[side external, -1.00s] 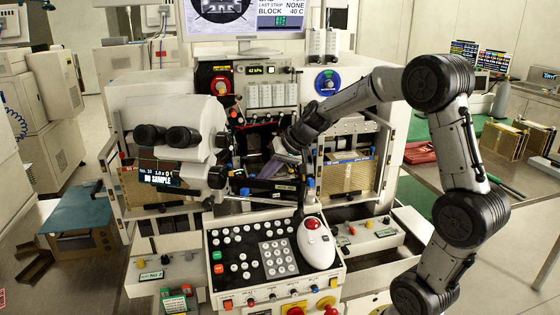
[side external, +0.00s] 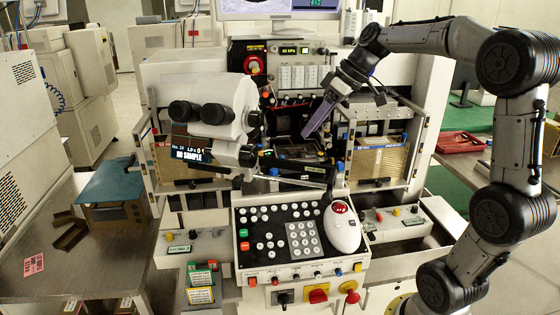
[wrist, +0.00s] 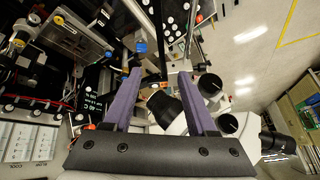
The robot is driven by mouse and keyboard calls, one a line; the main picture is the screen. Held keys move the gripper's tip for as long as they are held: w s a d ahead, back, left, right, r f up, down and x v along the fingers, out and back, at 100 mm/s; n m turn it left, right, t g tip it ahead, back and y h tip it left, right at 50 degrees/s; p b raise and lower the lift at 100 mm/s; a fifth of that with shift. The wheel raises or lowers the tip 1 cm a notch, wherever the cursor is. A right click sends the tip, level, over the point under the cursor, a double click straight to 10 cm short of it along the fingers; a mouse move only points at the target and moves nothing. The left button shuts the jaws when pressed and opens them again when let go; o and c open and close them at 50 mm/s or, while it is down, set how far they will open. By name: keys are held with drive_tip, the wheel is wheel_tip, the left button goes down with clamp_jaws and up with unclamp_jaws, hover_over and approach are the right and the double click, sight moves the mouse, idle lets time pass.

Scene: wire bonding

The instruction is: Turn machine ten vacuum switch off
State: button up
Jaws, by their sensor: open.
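Machine ten (side external: 205,78) is the white bonder with the microscope eyepieces; its small display (side external: 192,155) reads "No. 10" and "NO SAMPLE". A green kPa readout (side external: 290,49) is lit on the upper panel, beside a red round knob (side external: 254,65). Small switches line that panel and the lower console edge. Their labels are too small to read, so I cannot tell which is the vacuum switch. My gripper (side external: 306,133) is in front of the upper panel, above the work area, its purple fingers pointing down-left. In the wrist view my gripper (wrist: 160,74) is open and empty.
The microscope (side external: 215,105) stands left of my gripper. Brown strip magazines (side external: 378,163) flank the work area.

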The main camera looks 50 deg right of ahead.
drive_tip(key=w+d+r+n+g+y, duration=0.1)
drive_tip(key=w+d+r+n+g, duration=0.3)
drive_tip(key=n, duration=0.9)
approach(274, 172)
drive_tip(key=shift+y, duration=0.3)
drive_tip(key=x, duration=0.2)
drive_tip(key=d+x, duration=0.1)
drive_tip(key=x, duration=0.2)
drive_tip(key=w+x, duration=0.1)
drive_tip(key=x, duration=0.2)
drive_tip(key=shift+d+f, duration=0.15)
drive_tip(key=shift+f, duration=0.05)
drive_tip(key=shift+c, duration=0.3)
clamp_jaws()
